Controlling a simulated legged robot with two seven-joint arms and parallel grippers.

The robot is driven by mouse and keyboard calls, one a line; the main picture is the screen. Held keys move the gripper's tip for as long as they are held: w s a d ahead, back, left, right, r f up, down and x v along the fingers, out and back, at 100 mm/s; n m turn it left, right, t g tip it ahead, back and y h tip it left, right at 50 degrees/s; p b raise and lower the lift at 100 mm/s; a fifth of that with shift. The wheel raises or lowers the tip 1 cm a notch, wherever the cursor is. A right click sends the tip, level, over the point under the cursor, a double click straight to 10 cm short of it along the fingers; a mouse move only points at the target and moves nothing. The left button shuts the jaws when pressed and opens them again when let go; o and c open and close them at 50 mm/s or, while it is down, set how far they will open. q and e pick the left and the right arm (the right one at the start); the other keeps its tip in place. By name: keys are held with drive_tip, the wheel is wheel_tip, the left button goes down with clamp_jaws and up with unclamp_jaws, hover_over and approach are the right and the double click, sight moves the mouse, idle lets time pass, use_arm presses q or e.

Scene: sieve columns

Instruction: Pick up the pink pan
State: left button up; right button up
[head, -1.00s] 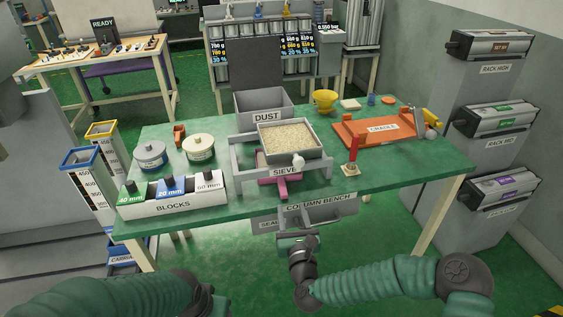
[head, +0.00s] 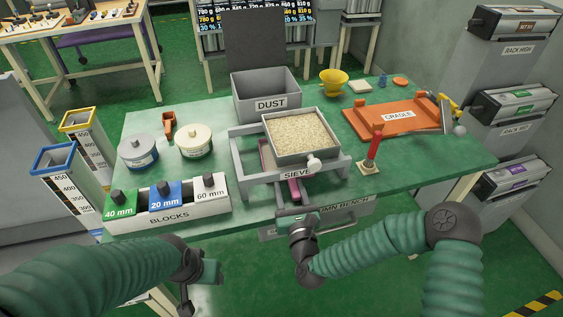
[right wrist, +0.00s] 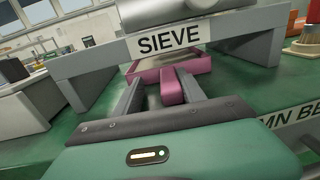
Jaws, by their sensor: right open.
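The pink pan (head: 267,157) sits under the grey sieve frame, mostly hidden by the tray above it. Its pink handle (head: 294,190) sticks out at the front below the SIEVE label. In the right wrist view, the pan (right wrist: 196,66) shows behind its handle (right wrist: 173,86). My right gripper (head: 296,212) is open at the bench's front edge. In the right wrist view, the handle appears between its two fingers, closer to the right one; I cannot tell whether they touch. My left gripper (head: 212,270) is low in front of the bench, its jaws unclear.
The sieve frame (head: 240,165) holds a tray of grains (head: 301,135) above the pan. The blocks holder (head: 170,217) stands at the left, a red-handled tool (head: 373,150) and the orange cradle (head: 362,122) at the right. The grey dust bin (head: 266,90) is behind.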

drive_tip(key=shift+w+d+f, duration=0.15)
drive_tip(key=shift+w+d, duration=0.05)
drive_tip(key=shift+d, duration=0.15)
drive_tip(key=c, duration=0.3)
drive_tip(key=shift+d, duration=0.4)
drive_tip(key=c, duration=0.5)
clamp_jaws()
drive_tip(key=shift+a, duration=0.4)
